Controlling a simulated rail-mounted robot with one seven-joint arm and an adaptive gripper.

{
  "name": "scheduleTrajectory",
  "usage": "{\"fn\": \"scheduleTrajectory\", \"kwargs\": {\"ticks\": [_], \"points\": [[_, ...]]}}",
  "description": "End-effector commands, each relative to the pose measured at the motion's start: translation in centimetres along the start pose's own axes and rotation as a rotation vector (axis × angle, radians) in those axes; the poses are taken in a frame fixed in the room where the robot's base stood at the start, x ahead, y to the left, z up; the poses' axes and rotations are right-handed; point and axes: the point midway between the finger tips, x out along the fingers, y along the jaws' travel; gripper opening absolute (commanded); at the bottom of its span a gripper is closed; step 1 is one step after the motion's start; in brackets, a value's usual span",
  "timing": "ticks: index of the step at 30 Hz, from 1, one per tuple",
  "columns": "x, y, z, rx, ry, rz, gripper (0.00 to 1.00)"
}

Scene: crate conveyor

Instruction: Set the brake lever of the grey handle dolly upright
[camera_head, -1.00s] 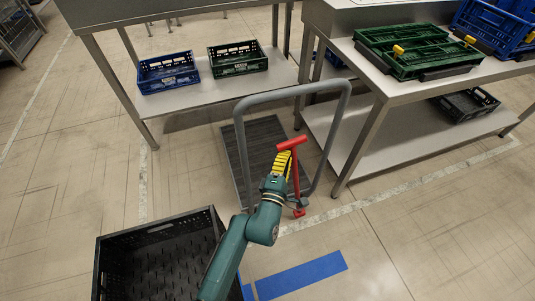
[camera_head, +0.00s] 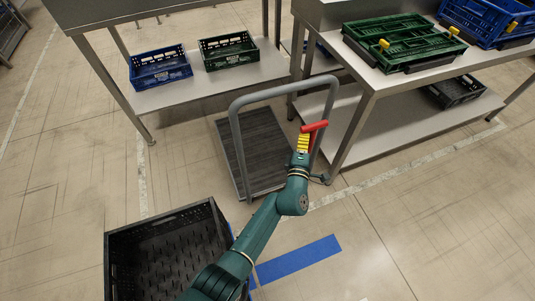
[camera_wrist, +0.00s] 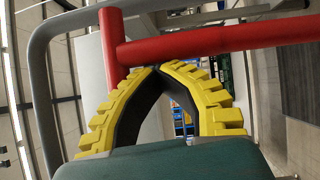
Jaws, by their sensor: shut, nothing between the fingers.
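The grey handle dolly (camera_head: 236,140) stands on the floor, its tubular handle rising over a dark ribbed deck (camera_head: 250,150). The red brake lever (camera_head: 314,126) has a T-shaped top, near the right leg of the handle in the head view. My arm hides its lower part and foot, so I cannot tell its exact tilt. My gripper (camera_head: 303,143) has yellow ribbed fingers, shut and empty, close against the lever just below its crossbar. In the wrist view, the fingertips (camera_wrist: 159,69) meet beside the red shaft (camera_wrist: 220,41), near its junction with the crossbar; contact is unclear.
A black crate (camera_head: 165,222) stands on the floor at the lower left. A steel table (camera_head: 370,88) with green and blue crates is close right of the dolly. A shelf (camera_head: 205,90) with small crates is behind. Floor at the lower right is clear.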

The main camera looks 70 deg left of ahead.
Motion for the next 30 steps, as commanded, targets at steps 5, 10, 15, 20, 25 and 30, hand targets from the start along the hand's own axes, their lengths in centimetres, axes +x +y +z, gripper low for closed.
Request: {"fn": "scheduleTrajectory", "kwargs": {"ticks": [5,10,15,20,25,30], "points": [[-1.1,0.0,-0.4,0.003,-0.015,-0.008,0.00],[-3.8,0.3,-3.1,0.007,-0.013,-0.008,0.00],[-8.5,1.0,-2.9,0.005,-0.015,-0.007,0.00],[-11.7,0.9,-3.0,0.005,-0.013,-0.005,0.00],[-13.1,0.9,-3.1,0.004,-0.012,-0.001,0.00],[-13.1,0.8,-3.1,0.004,-0.011,-0.001,0.00]]}}
